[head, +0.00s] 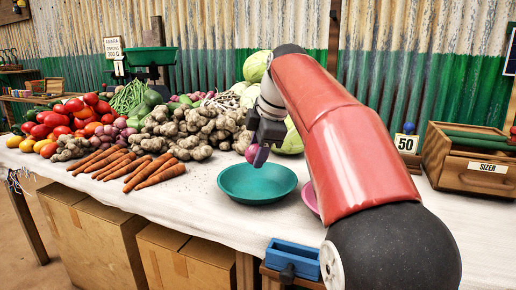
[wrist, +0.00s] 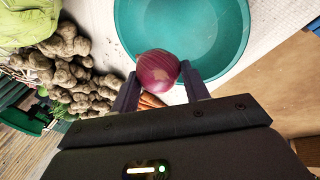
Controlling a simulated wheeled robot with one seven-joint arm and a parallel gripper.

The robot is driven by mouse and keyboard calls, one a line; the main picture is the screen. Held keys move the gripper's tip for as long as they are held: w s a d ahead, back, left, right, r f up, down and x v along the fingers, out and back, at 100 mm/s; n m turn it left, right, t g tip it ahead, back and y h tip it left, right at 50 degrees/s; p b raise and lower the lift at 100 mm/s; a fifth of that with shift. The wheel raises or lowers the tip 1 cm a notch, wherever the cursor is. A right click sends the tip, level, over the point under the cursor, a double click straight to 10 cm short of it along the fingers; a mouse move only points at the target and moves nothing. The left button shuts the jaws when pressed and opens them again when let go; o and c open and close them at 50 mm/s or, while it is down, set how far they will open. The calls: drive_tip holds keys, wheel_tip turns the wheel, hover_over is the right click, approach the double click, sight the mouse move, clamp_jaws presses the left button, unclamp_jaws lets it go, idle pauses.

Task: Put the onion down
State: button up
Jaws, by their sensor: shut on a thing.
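My gripper (head: 262,148) is shut on a red onion (head: 254,154), held above the table. In the wrist view the round purple-red onion (wrist: 158,71) sits between the two fingertips (wrist: 160,88). A teal bowl (head: 257,184) stands on the white-covered table (head: 320,235), just below and in front of the onion. In the wrist view the bowl (wrist: 225,40) lies beyond the onion and looks empty where it shows. A pink dish (head: 309,198) is mostly hidden behind my red arm.
Carrots (head: 150,172), ginger-like roots (head: 190,130), tomatoes (head: 70,118) and cabbages (head: 258,66) crowd the table's left and back. A wooden box marked SIZER (head: 470,172) and a "50" sign (head: 406,144) stand right. A blue box (head: 292,258) is at the front edge.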

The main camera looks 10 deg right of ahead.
sight(252, 188)
wheel_tip(252, 188, down, 6)
drive_tip(key=b, duration=0.5)
drive_tip(key=shift+f+b, duration=0.25)
drive_tip(key=shift+b, duration=0.1)
drive_tip(key=o, duration=1.1)
drive_tip(key=shift+o, duration=0.2)
wheel_tip(252, 188, up, 7)
drive_tip(key=p, duration=0.7)
drive_tip(key=shift+r+p, duration=0.2)
drive_tip(key=shift+p, duration=0.15)
drive_tip(key=shift+f, duration=0.15)
